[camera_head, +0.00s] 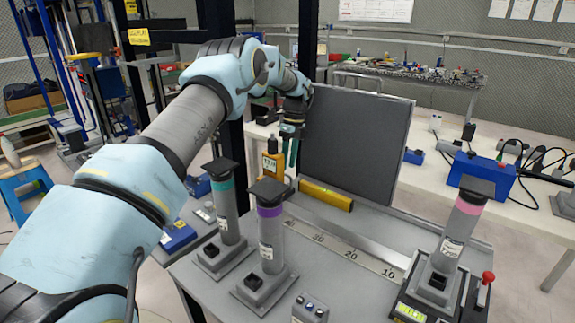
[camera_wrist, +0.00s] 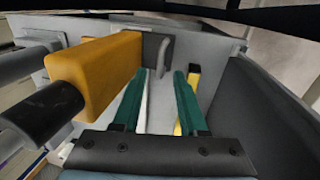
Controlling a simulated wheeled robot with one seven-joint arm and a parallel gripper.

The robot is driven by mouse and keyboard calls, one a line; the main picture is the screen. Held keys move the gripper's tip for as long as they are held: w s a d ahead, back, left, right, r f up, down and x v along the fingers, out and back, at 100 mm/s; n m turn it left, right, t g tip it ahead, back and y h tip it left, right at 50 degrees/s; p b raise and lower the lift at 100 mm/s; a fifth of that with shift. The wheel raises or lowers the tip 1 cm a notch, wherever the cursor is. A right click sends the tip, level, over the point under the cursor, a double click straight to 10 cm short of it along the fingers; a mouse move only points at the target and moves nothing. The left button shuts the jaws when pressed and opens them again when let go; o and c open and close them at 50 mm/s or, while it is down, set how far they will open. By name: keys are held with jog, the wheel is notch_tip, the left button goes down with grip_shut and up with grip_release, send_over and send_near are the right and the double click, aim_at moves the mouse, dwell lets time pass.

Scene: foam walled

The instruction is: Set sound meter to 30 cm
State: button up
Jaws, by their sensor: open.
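The sound meter (camera_head: 271,158) is an orange handheld box with a small screen and a black tip. It stands upright near the far end of a scale strip (camera_head: 345,248) marked 30, 20 and 10. My gripper (camera_head: 290,150), with green fingers, is open just right of the meter, pointing down. In the wrist view the meter's orange body (camera_wrist: 112,72) and black tip (camera_wrist: 52,108) lie left of the open fingers (camera_wrist: 161,75), outside the gap between them. The meter's base is partly hidden in the head view.
A dark foam panel (camera_head: 355,140) stands right of my gripper. A yellow bar (camera_head: 326,196) lies at its foot. Tubes with a teal band (camera_head: 226,210), a purple band (camera_head: 270,240) and a pink band (camera_head: 458,235) stand nearer. A control box (camera_head: 310,309) sits at the front.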

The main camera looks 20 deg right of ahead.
jog(key=shift+s+a+f, duration=0.1)
jog(key=shift+a+f, duration=0.1)
jog(key=shift+f, duration=1)
grip_shut()
dwell(0.6)
